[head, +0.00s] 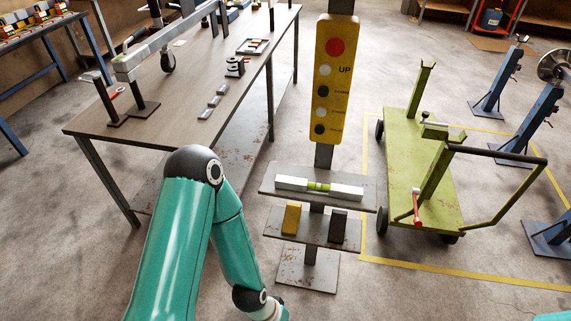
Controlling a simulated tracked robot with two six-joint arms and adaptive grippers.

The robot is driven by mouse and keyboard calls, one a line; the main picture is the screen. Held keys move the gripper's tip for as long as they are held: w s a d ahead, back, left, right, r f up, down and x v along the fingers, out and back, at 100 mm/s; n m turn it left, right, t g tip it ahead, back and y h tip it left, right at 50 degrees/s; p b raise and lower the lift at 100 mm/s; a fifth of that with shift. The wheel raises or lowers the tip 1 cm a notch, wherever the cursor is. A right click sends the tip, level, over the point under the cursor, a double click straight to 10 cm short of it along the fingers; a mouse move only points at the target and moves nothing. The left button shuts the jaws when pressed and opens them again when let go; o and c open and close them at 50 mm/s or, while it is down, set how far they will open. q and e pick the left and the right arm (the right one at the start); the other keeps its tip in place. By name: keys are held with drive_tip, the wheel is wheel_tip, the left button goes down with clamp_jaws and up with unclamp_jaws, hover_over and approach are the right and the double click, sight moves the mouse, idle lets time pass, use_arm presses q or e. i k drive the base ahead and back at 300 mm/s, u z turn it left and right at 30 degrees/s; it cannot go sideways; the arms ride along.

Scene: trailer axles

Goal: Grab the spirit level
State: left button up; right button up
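The spirit level (291,183) is a whitish bar with a green-yellow vial in its middle. It lies flat on the upper shelf (268,187) of the grey stand, in the middle of the head view, and nothing is touching it from above. My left arm bends down left of the stand and leaves the bottom edge, so my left gripper is out of view. Only a sliver of teal shows at the bottom right corner, and my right gripper is out of view.
A yellow control panel (333,100) rises on the post behind the level. A yellow block (291,218) and a dark block (338,226) sit on the shelf below. A long workbench (190,110) stands left, a green cart (405,165) right. Blue stands (491,95) are farther right.

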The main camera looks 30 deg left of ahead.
sight(341, 192)
drive_tip(key=u, duration=0.3)
drive_tip(key=i, duration=0.9)
drive_tip(key=u, duration=0.55)
drive_tip(key=k, duration=0.75)
drive_tip(key=u, duration=0.25)
drive_tip(key=i, duration=0.8)
drive_tip(key=z, duration=0.1)
